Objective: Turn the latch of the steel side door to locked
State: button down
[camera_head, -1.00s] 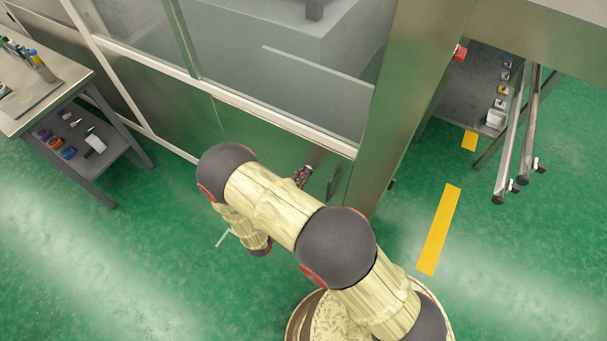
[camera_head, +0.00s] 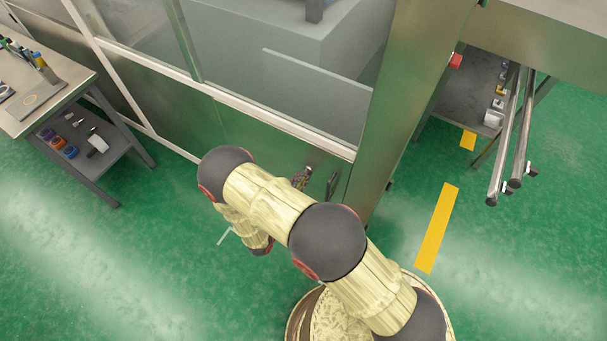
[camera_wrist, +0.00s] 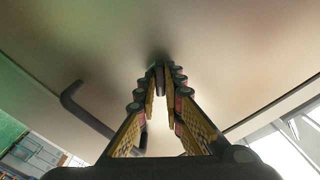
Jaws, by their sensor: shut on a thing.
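The steel side door (camera_head: 270,138) is a flat metal panel below the machine's window, and its surface fills much of the wrist view (camera_wrist: 230,55). My gripper (camera_wrist: 160,80) points at this panel. Its fingers are shut on the latch (camera_wrist: 159,76), a small dark piece between the fingertips. The fingers hide much of the latch, and I cannot tell its turned angle. In the head view my gripper (camera_head: 301,178) is partly hidden behind my arm, and the latch cannot be made out. A dark bar handle (camera_head: 331,184) stands just right of the gripper; it shows at left in the wrist view (camera_wrist: 85,112).
A workbench (camera_head: 62,97) with bottles and a lower shelf stands at the left. At the right are a steel post (camera_head: 388,110), a red button (camera_head: 455,61) and metal rails (camera_head: 507,140). Green floor with yellow marks (camera_head: 437,228) is open at the front and right.

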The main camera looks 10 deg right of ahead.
jog(key=shift+f+n, duration=0.1)
jog(key=shift+n, duration=0.4)
jog(key=shift+n+p, duration=0.65)
jog(key=shift+n, duration=0.75)
jog(key=shift+n+p, duration=0.5)
jog(key=shift+n, duration=0.9)
jog(key=c, duration=1.8)
grip_release()
jog(key=shift+c, duration=0.2)
jog(key=v, duration=1.2)
